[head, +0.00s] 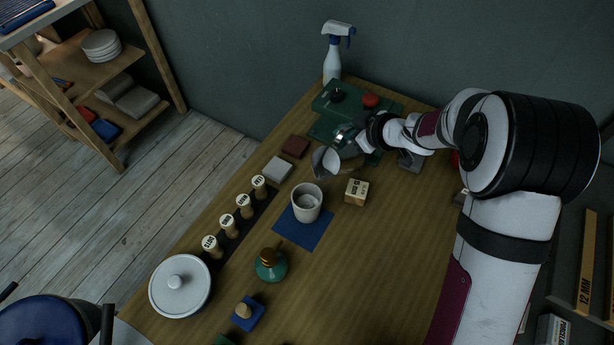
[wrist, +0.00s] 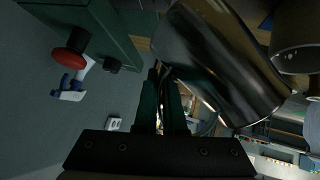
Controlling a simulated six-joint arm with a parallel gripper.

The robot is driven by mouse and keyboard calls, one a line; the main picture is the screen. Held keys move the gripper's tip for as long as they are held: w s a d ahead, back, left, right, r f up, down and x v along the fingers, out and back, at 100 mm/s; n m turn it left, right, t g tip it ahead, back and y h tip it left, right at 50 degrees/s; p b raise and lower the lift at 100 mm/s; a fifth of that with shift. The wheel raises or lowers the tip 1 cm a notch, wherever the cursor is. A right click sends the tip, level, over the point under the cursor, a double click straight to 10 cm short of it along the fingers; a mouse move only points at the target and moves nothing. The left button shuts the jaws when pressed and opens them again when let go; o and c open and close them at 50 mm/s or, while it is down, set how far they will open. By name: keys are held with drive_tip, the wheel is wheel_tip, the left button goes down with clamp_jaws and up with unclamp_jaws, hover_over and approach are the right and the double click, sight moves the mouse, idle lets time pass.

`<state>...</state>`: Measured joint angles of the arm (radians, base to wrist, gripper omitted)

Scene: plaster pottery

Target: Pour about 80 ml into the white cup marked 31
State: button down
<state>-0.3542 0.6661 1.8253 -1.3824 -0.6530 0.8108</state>
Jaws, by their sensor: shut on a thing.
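My gripper (head: 345,138) is shut on a metal jug (head: 323,161), seemingly by its handle side. The jug is tilted and held up behind the white cup, its mouth toward the cup. In the wrist view the jug (wrist: 222,62) lies beside my fingers (wrist: 160,100). The white cup (head: 306,213) stands upright on a blue mat (head: 288,232); something pale grey shows inside it. No 31 is legible on it. A pale rounded vessel, probably the cup, shows at the wrist view's right edge (wrist: 297,40). No stream of liquid can be made out.
A small labelled block (head: 356,191) stands right of the cup. Several labelled corks (head: 243,206) stand to its left. A green case (head: 345,105) and spray bottle (head: 333,60) are behind.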

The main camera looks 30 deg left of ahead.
drive_tip(key=shift+w+d+f+m+g+p, duration=0.15)
drive_tip(key=shift+w+f+m+g+p, duration=0.3)
drive_tip(key=shift+g, duration=0.25)
drive_tip(key=shift+s, duration=0.1)
idle(1.3)
drive_tip(key=shift+w+d+f+m+g+p, duration=0.1)
drive_tip(key=shift+w+f+m+g+p, duration=0.3)
drive_tip(key=shift+f+g, duration=0.2)
drive_tip(key=shift+w+d+f+m+g+p, duration=0.1)
drive_tip(key=shift+w+f+m+g+p, duration=0.15)
drive_tip(key=shift+w+f+g+p, duration=0.3)
drive_tip(key=shift+w+a+m+g+y+p, duration=0.1)
drive_tip(key=shift+w+m+g+y+p, duration=0.25)
drive_tip(key=shift+w+g+p, duration=0.35)
drive_tip(key=shift+w+a+f+m+g+p, duration=0.1)
drive_tip(key=shift+f+m+g+p, duration=0.2)
drive_tip(key=shift+f+g, duration=0.1)
drive_tip(key=shift+w+a+f+m+g+p, duration=0.1)
drive_tip(key=shift+f+m+g+p, duration=0.05)
drive_tip(key=shift+f+g+p, duration=0.15)
drive_tip(key=shift+w+a+r+m+g+y+p, duration=0.15)
drive_tip(key=shift+r+g+y+p, duration=0.1)
drive_tip(key=shift+r+g+p, duration=0.15)
drive_tip(key=shift+s+a+r+m+g+y+p, duration=0.15)
drive_tip(key=shift+r+g+y+p, duration=0.1)
drive_tip(key=shift+r+g, duration=0.15)
drive_tip(key=shift+w+r, duration=0.1)
